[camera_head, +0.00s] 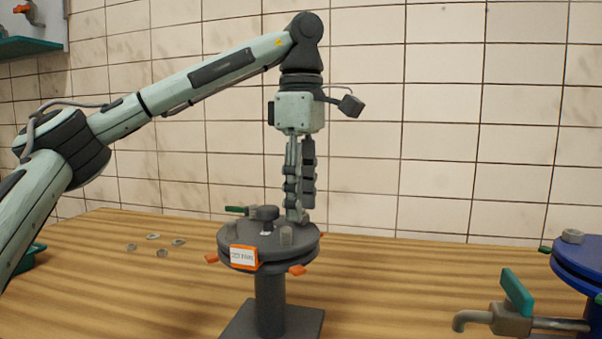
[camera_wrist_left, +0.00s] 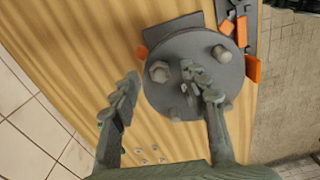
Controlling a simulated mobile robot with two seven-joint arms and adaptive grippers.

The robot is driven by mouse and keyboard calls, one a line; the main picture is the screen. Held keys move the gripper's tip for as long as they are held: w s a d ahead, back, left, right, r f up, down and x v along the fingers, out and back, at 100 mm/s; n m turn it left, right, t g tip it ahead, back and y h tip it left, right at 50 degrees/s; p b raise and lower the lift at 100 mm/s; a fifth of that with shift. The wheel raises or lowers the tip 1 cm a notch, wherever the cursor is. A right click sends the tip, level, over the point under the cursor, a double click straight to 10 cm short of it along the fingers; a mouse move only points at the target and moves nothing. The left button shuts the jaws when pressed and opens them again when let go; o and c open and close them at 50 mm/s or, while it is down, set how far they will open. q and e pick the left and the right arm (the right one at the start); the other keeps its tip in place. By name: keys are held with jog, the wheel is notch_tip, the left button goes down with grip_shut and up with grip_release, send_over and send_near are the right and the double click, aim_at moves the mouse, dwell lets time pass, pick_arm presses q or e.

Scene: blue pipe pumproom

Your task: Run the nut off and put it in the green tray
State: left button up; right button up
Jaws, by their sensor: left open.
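A dark grey round flange (camera_head: 240,236) stands on a pedestal on the wooden table, with several nuts or bolt heads on its top. My left gripper (camera_head: 298,217) points straight down over the flange's far right part, its tips close to the top. In the left wrist view the left gripper (camera_wrist_left: 160,75) is open, its two fingers apart. A hex nut (camera_wrist_left: 158,71) on the flange shows between the fingertips; I cannot tell whether they touch it. The green tray (camera_head: 36,252) shows only in part at the left edge, behind my left arm. My right gripper is not in view.
Several loose nuts (camera_head: 153,237) lie on the table left of the flange. Orange tabs (camera_head: 298,270) and a label plate (camera_head: 243,257) stick out from its rim. A blue flange (camera_head: 582,262) and a tap with a green handle (camera_head: 517,292) stand at the right.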

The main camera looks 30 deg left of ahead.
pick_arm(q)
jog(key=shift+f, duration=0.4)
grip_shut()
jog(key=n, duration=0.3)
jog(key=shift+n, duration=0.4)
jog(key=n, duration=0.3)
jog(key=shift+r+n, duration=0.1)
jog(key=shift+n, duration=0.2)
jog(key=n, duration=0.7)
jog(key=shift+r, duration=0.1)
jog(key=n, duration=1)
jog(key=shift+r+n, duration=0.1)
jog(key=shift+n, duration=0.2)
jog(key=n, duration=0.5)
